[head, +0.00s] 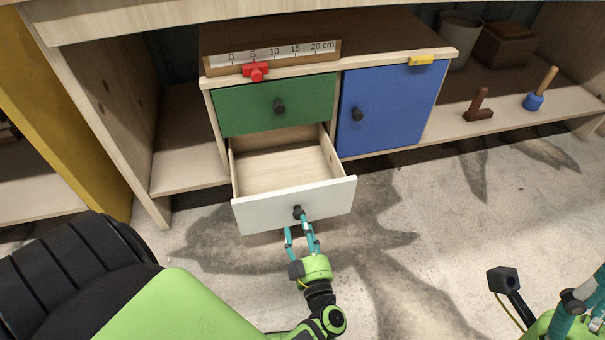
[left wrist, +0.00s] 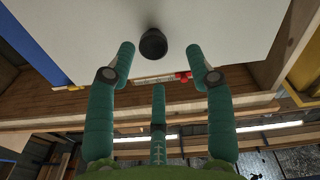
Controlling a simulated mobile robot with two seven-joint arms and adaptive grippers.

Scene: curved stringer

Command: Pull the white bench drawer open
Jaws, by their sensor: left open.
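The white drawer (head: 270,211) is pulled well out below the green drawer (head: 260,112), and its empty wooden inside shows. It has a dark round knob (head: 298,212) on its front. My left gripper (head: 301,228) is at the knob, with teal fingers spread open. In the left wrist view the white front (left wrist: 210,30) fills the top, and the knob (left wrist: 153,44) lies between and just beyond the fingertips (left wrist: 160,62), with gaps on both sides. My right gripper (head: 578,303) is partly in view at the lower right; its fingers are cut off.
A blue door (head: 388,106) with a dark knob is right of the drawers. A ruler with a red slider (head: 256,72) runs along the cabinet top edge, with a yellow block (head: 420,60) to its right. The concrete floor (head: 420,230) before the cabinet is clear.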

